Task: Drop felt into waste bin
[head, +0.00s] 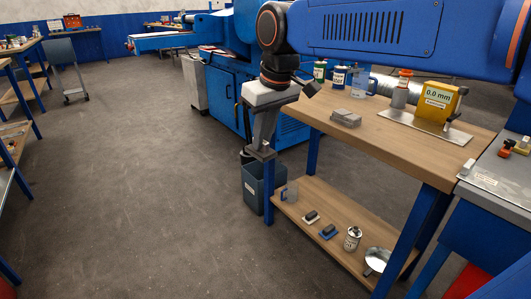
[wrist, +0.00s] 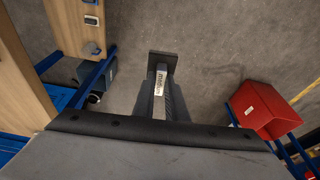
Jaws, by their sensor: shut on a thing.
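My gripper (head: 262,150) hangs pointing down off the left end of the workbench. It is shut on a small dark grey piece, the felt (wrist: 162,60), which shows as a flat bar across the fingertips in the wrist view; its detail is hard to make out. The waste bin (head: 252,187) is a blue-grey open box on the floor by the bench's left leg. In the head view the gripper is above it and apart from it. In the wrist view a dark grey box (wrist: 94,72), probably the bin, lies left of the fingers.
The wooden workbench (head: 405,135) holds a grey stack (head: 345,118), cans and a yellow gauge (head: 439,101). Its lower shelf (head: 290,213) carries blocks, a can and a dish. A blue machine (head: 225,95) stands behind. A red box (wrist: 265,108) shows in the wrist view.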

